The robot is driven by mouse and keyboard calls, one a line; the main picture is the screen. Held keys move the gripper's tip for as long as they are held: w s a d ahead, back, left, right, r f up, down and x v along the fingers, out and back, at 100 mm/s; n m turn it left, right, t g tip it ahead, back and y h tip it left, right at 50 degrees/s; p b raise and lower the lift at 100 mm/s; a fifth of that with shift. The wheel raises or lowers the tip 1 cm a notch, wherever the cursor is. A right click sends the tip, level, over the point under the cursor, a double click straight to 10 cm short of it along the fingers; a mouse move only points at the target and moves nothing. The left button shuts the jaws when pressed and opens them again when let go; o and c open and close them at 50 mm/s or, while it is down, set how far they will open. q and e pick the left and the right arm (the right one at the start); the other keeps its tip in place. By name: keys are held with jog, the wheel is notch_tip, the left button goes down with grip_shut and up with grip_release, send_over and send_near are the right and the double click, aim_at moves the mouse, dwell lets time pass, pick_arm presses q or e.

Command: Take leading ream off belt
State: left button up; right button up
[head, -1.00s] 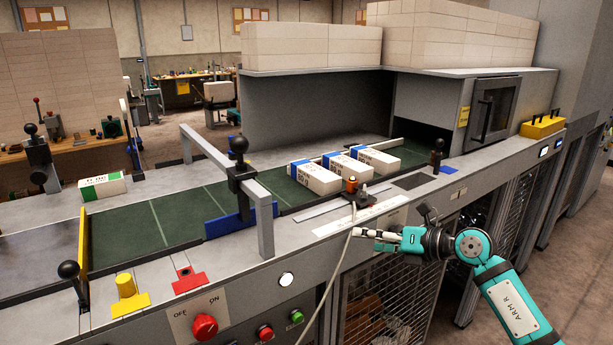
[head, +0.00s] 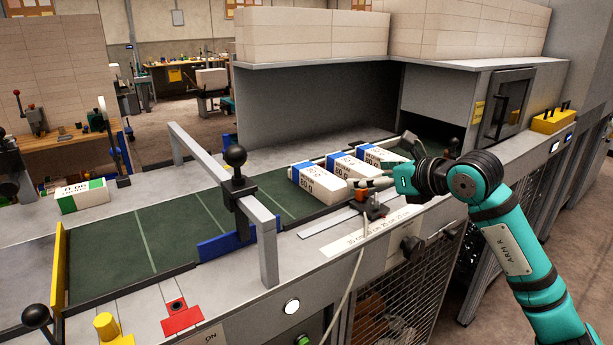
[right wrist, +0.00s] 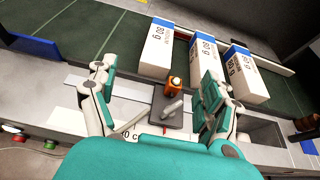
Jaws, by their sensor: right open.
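Three white reams with blue ends lie side by side on the green belt (head: 175,232): the leftmost ream (head: 321,184), the middle ream (head: 350,168) and the rightmost ream (head: 380,156). They also show at the top of the right wrist view, the leftmost one (right wrist: 158,50) nearest the middle. My right gripper (head: 364,184) is over the near edge of the belt housing, just in front of the reams. Its fingers are spread and empty in the right wrist view (right wrist: 157,78), apart from the reams. My left gripper is not in view.
A small orange-topped fixture (right wrist: 174,86) on a dark plate stands below my right gripper. A grey gantry (head: 222,172) with a black knob spans the belt to the left. A green-ended ream (head: 80,197) lies on the far left ledge. The belt's left stretch is clear.

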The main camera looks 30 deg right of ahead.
jog(key=p+x, duration=0.1)
jog(key=x, duration=0.1)
jog(key=p+x, duration=0.1)
jog(key=x, duration=0.1)
jog(key=r+p+x, duration=0.1)
jog(key=x, duration=0.1)
jog(key=shift+w+p, duration=0.25)
jog(key=shift+p, duration=0.05)
jog(key=p, duration=0.2)
send_near(320, 174)
jog(key=x, duration=0.2)
jog(key=shift+w+f, duration=0.4)
jog(key=shift+w, duration=0.1)
jog(key=shift+w+a+p, duration=0.25)
jog(key=shift+w+p, duration=0.7)
jog(key=shift+w, duration=0.1)
jog(key=x, duration=0.2)
jog(key=shift+w+f+p, duration=0.2)
jog(key=shift+w+p, duration=0.05)
jog(key=shift+p, duration=0.15)
jog(key=shift+w+f, duration=0.3)
jog(key=shift+w, duration=0.1)
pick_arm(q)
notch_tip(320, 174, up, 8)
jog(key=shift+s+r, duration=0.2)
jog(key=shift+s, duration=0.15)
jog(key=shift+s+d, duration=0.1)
pick_arm(e)
jog(key=shift+s, duration=0.15)
